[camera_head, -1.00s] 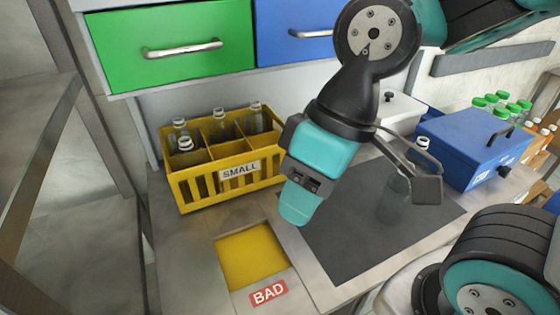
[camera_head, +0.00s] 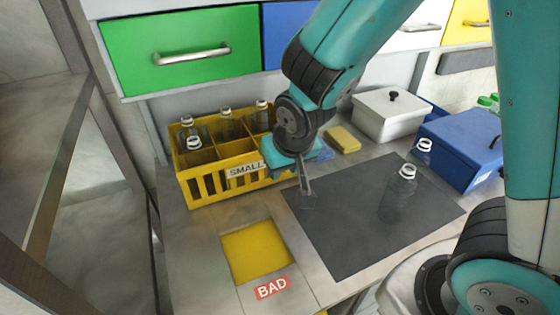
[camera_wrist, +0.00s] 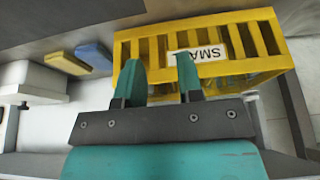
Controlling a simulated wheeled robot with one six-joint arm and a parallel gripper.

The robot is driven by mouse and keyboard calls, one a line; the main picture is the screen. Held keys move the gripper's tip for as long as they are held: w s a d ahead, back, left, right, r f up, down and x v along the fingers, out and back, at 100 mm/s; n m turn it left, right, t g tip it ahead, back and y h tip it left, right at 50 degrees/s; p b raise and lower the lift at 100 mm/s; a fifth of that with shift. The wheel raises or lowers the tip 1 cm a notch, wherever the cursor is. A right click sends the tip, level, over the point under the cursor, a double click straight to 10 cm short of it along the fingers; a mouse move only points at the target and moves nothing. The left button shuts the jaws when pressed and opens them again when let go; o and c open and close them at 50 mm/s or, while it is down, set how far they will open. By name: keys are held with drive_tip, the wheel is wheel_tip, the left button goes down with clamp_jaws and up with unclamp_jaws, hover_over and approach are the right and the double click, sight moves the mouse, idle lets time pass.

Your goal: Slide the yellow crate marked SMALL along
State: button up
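The yellow crate marked SMALL (camera_head: 208,188) stands upright on the worktop at the left, below the green drawer. Several clear bottles with white necks stand in its compartments. My gripper (camera_head: 304,190) points down just right of the crate's right end, over the edge of the dark mat. In the wrist view my gripper (camera_wrist: 161,76) has its two teal fingers apart with nothing held between them. The labelled wall of the crate (camera_wrist: 240,42) lies just beyond the fingertips there; I cannot tell whether they touch it. My arm hides the crate's back right corner in the head view.
The dark mat (camera_head: 350,240) holds a clear bottle (camera_head: 398,195). A yellow tray (camera_head: 257,252) by the BAD label (camera_head: 272,288) lies in front of the crate. A yellow sponge (camera_head: 343,139), white box (camera_head: 388,115) and blue box (camera_head: 462,148) stand behind and right.

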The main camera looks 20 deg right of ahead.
drive_tip(key=w+p, duration=0.4)
drive_tip(key=w, duration=0.7)
drive_tip(key=shift+w+r, duration=0.1)
drive_tip(key=shift+r, duration=0.1)
drive_tip(key=x, duration=0.2)
drive_tip(key=p+x, duration=0.1)
drive_tip(key=x, duration=0.1)
drive_tip(key=shift+w+f, duration=0.25)
drive_tip(key=shift+w, duration=0.1)
drive_tip(key=shift+w+f, duration=0.15)
drive_tip(key=shift+f, duration=0.25)
clamp_jaws()
